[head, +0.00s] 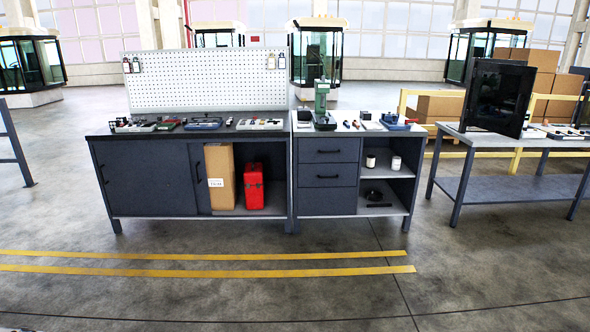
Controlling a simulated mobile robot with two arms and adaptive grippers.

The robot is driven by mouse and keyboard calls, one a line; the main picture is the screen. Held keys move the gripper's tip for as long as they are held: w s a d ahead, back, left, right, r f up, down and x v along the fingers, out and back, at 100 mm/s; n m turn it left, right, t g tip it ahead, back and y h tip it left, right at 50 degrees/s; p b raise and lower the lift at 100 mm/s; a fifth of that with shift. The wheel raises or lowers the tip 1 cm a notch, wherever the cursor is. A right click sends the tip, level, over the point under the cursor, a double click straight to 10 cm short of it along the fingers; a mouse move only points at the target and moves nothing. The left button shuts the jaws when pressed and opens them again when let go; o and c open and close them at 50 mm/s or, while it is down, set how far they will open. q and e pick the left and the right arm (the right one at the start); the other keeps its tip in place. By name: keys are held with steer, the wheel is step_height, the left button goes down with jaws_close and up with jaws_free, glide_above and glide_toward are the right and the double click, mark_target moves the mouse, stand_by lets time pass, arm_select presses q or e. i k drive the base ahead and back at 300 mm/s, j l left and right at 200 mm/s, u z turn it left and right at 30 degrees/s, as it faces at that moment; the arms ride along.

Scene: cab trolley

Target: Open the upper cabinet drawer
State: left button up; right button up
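The upper cabinet drawer (329,157) is a dark blue-grey front with a thin black bar handle (328,151). It sits at the top left of the right-hand cabinet (352,213), just under the worktop, and looks closed. A second drawer (328,186) of the same kind lies directly below it and also looks closed. Both are some distance ahead, across the floor. Neither of my grippers shows in the head view.
Open floor (210,297) with yellow lines lies in front of the cabinets. Left of the drawers stands a sliding-door workbench (140,178) holding a cardboard box (220,176) and red canister (254,186). Open shelves (387,210) adjoin the drawers; a table (508,187) stands right.

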mark_target(311, 149)
steer(key=i, duration=1.95)
steer(key=i+z, duration=0.1)
steer(key=i, duration=0.55)
steer(key=i+z, duration=0.15)
steer(key=i, duration=0.5)
steer(key=i+j+z, duration=0.1)
steer(key=i, duration=0.55)
